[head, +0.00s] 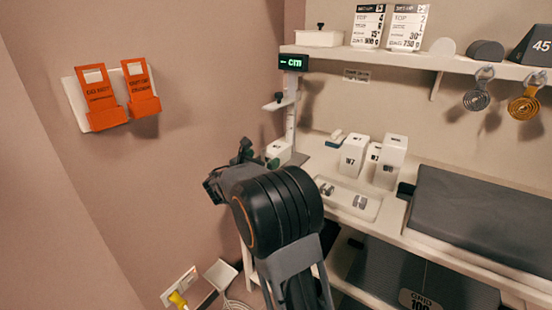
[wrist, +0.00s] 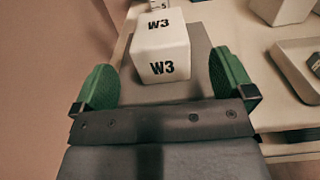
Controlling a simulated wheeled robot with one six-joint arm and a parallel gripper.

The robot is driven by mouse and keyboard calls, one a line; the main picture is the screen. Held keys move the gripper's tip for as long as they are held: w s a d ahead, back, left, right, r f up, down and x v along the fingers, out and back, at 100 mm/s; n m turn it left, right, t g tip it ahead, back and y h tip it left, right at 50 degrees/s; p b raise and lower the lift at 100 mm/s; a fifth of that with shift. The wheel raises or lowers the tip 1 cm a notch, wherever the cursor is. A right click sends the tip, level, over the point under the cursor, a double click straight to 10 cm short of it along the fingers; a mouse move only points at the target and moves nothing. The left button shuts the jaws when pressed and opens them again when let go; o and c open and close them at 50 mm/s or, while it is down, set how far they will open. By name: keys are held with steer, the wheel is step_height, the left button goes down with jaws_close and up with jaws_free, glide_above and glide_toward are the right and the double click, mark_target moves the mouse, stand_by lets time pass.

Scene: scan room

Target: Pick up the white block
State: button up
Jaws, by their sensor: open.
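A white block marked W3 (wrist: 162,55) stands on a grey plate in the wrist view. My gripper (wrist: 164,80) is open, with one green finger to each side of the block's near end. Gaps show between the fingers and the block, and I hold nothing. In the head view my gripper (head: 258,160) is at the left end of the bench, beside a white block (head: 280,149) at the foot of the height gauge. Other white blocks, one marked W7 (head: 353,156), stand further right on the bench.
The height gauge post (head: 290,115) rises behind my gripper, under a shelf (head: 400,58). A shallow tray (head: 345,200) with small metal pieces lies to the right. A dark grey pad (head: 480,215) covers the right of the bench. The wall is close on the left.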

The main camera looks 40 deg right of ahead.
mark_target(268, 154)
steer(key=shift+b+x, duration=0.8)
steer(key=shift+x, duration=2.6)
steer(key=shift+c, duration=0.2)
steer(key=shift+r, duration=0.1)
steer(key=c, duration=1.3)
